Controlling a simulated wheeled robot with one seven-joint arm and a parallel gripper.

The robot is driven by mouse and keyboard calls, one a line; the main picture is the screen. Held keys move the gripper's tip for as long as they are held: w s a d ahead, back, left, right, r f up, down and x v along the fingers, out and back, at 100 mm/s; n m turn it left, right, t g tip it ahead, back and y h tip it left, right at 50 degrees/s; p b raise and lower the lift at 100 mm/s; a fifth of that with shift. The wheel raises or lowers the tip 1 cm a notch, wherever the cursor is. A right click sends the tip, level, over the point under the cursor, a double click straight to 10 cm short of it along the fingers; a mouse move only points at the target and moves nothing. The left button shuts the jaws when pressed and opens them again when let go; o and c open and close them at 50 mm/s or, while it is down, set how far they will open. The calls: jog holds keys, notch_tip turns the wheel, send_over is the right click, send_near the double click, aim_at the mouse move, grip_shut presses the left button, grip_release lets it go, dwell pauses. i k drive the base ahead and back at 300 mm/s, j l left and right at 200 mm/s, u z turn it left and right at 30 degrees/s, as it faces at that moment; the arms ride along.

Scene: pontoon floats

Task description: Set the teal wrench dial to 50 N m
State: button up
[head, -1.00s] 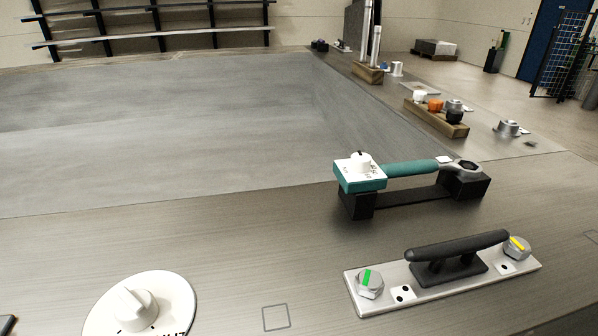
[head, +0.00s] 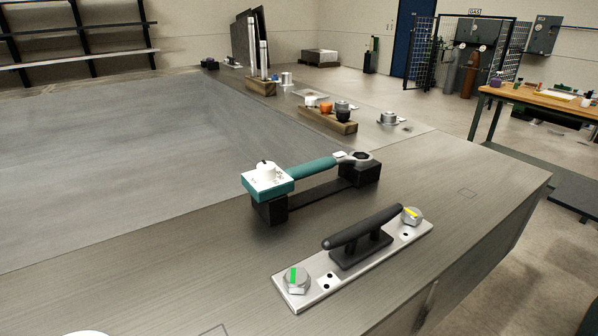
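The teal wrench (head: 313,168) lies across a black two-post stand (head: 270,209) on the metal deck, near the middle of the head view. Its teal box at the left end carries a white dial (head: 266,174) with a small black mark on top. The dial's markings are too small to read. A grey ring head (head: 355,158) is at its right end.
In front of the wrench is a silver plate (head: 299,303) with a black cleat (head: 362,232) and two bolts, marked green (head: 296,280) and yellow (head: 412,215). Behind, a wooden block (head: 328,120) holds several caps. A wooden table (head: 545,97) stands at right. The deck left of the wrench is clear.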

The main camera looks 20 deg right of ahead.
aim_at(267, 170)
jog(key=k+j+z, duration=0.35)
jog(key=j+z, duration=0.15)
jog(key=j, duration=0.2)
jog(key=k+j+z, duration=0.25)
jog(key=i+j, duration=0.05)
